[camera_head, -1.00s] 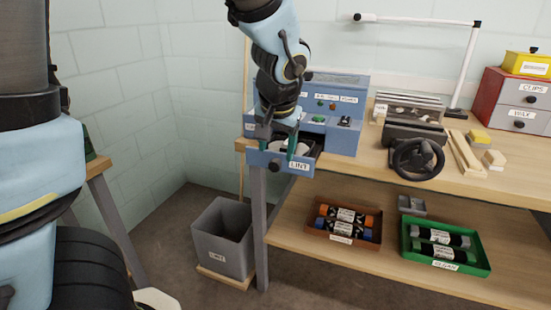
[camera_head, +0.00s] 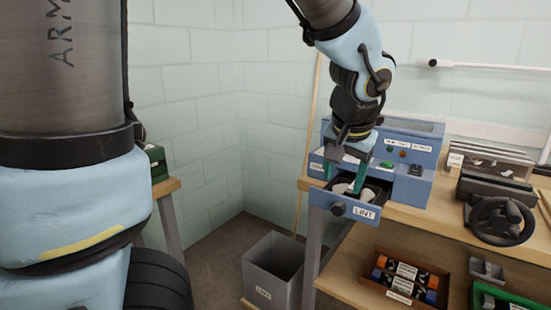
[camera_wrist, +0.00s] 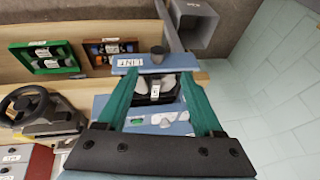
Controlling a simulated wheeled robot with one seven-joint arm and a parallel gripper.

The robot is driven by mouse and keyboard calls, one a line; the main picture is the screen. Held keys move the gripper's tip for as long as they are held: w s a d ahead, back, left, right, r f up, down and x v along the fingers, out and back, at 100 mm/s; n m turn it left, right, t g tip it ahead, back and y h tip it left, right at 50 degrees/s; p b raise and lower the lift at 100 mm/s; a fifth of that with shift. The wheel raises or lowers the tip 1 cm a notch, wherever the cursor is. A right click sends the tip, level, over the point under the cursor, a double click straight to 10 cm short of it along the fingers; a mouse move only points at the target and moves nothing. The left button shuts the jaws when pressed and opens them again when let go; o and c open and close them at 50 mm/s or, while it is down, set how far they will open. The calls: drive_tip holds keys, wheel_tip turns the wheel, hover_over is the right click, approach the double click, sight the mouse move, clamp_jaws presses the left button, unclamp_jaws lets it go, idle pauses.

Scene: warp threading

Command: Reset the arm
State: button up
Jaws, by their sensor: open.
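My gripper (camera_head: 345,184) points down over the open drawer labelled LINT (camera_head: 366,213), at the front of a blue machine (camera_head: 416,180) on the bench. Its two teal fingers are spread apart. In the wrist view the gripper (camera_wrist: 160,76) spans the drawer, and whitish clumps show inside the dark drawer between the fingers. Nothing is visibly clamped between them. I cannot tell whether the fingertips are inside the drawer or just above it. The drawer's round dark knob (camera_head: 338,209) faces the front.
A grey bin (camera_head: 273,272) stands on the floor below, left of the bench leg. A black handwheel (camera_head: 499,221) is to the right on the bench. A brown tray (camera_head: 403,279) with rolls and a green tray (camera_wrist: 43,57) sit on the lower shelf. A wall is behind.

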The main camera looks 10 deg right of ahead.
drive_tip(key=w+a+f+n+g+p, duration=0.1)
drive_tip(key=a+f+n, duration=0.2)
drive_tip(key=a, duration=1)
drive_tip(key=w+a+f+n+g+y+p, duration=0.1)
drive_tip(key=a+f+n, duration=0.3)
drive_tip(key=a, duration=1)
drive_tip(key=shift+f+n+g+p, duration=0.15)
drive_tip(key=shift+n+g+p, duration=0.25)
drive_tip(key=shift+g, duration=0.2)
